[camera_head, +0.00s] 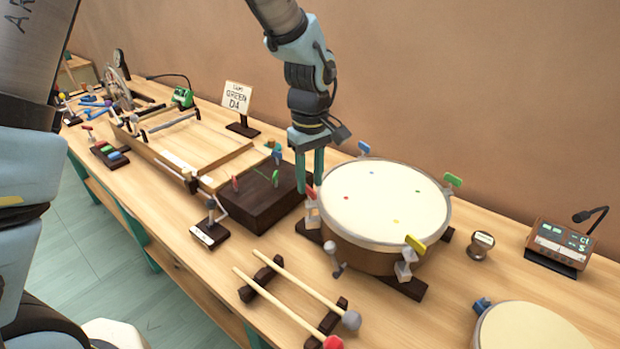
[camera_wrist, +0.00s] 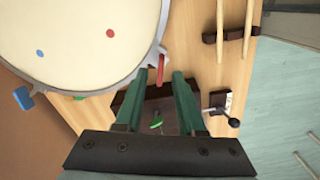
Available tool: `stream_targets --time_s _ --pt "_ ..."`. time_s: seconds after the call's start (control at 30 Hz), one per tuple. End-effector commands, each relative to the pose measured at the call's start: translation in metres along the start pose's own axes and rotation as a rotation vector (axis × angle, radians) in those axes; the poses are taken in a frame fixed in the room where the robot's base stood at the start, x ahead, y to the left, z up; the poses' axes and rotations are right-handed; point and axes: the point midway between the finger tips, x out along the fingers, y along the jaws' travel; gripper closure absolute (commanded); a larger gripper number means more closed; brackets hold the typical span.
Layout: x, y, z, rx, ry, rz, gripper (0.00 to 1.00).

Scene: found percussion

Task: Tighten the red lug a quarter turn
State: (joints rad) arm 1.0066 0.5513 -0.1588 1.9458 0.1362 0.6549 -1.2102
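The drum (camera_head: 385,205) has a cream head and several coloured lugs around its rim. The red lug (camera_head: 311,193) is on the left of the rim in the head view. My gripper (camera_head: 310,187) points down right above the red lug. Its two teal fingers show apart and empty in the wrist view (camera_wrist: 157,82). I cannot tell whether either finger touches the lug.
Blue (camera_head: 364,147), green (camera_head: 452,180) and yellow (camera_head: 415,243) lugs rise from the rim. A dark wooden box (camera_head: 262,207) stands left of the drum. Two mallets (camera_head: 290,300) lie on rests in front. A tuner box (camera_head: 560,243) and a second drum (camera_head: 530,328) are at right.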

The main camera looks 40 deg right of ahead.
Motion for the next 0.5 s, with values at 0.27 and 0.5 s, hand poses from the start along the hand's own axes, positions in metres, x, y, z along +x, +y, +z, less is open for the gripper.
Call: stream_targets --time_s 0.27,0.5 --pt "0.0138 -0.0001 0.0001 0.001 0.0 0.001 0.61" --pt "0.0138 -0.0001 0.0 0.001 0.0 0.001 0.67"
